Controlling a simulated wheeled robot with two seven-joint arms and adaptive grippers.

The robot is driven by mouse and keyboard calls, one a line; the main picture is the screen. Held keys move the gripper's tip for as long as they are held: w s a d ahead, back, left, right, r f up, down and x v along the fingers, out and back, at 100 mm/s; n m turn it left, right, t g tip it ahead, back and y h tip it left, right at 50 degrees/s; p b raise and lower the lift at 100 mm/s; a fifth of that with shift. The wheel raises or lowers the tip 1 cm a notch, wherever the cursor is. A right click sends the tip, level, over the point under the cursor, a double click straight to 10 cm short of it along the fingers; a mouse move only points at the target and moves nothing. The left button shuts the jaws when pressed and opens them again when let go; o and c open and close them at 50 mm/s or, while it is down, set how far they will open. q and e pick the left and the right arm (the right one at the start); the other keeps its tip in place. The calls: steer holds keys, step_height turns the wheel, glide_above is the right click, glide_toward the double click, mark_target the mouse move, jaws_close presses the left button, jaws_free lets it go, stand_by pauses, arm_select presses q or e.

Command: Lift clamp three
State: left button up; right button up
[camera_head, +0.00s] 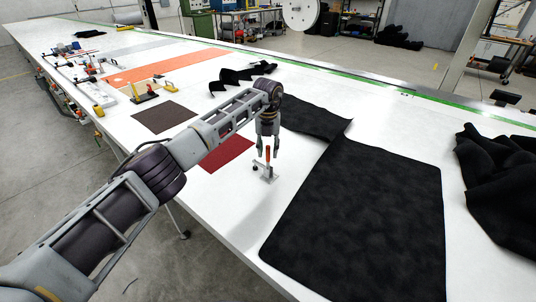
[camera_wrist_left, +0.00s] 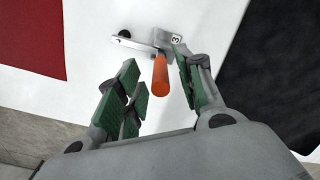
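Clamp three (camera_head: 265,172) stands on the white table below my left gripper, between a red sheet and a large black sheet. It has a grey metal base, a bar with a dark tip and an upright orange handle. In the left wrist view the clamp (camera_wrist_left: 168,43) shows a "3" label, and its orange handle (camera_wrist_left: 160,76) points toward my gripper. My left gripper (camera_head: 268,146) points down above the clamp. Its green-padded fingers (camera_wrist_left: 160,90) are apart, with the handle between their tips; I see no grip on it. My right gripper is not in view.
The red sheet (camera_head: 226,153) lies left of the clamp on the white table (camera_head: 225,215). The large black sheet (camera_head: 360,215) lies right. A brown sheet (camera_head: 163,117), an orange sheet (camera_head: 165,69) and other clamps (camera_head: 146,93) lie farther off. Crumpled black fabric (camera_head: 500,185) is at the far right.

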mark_target(268, 154)
arm_select(q)
steer(key=shift+f, duration=1.6)
jaws_close()
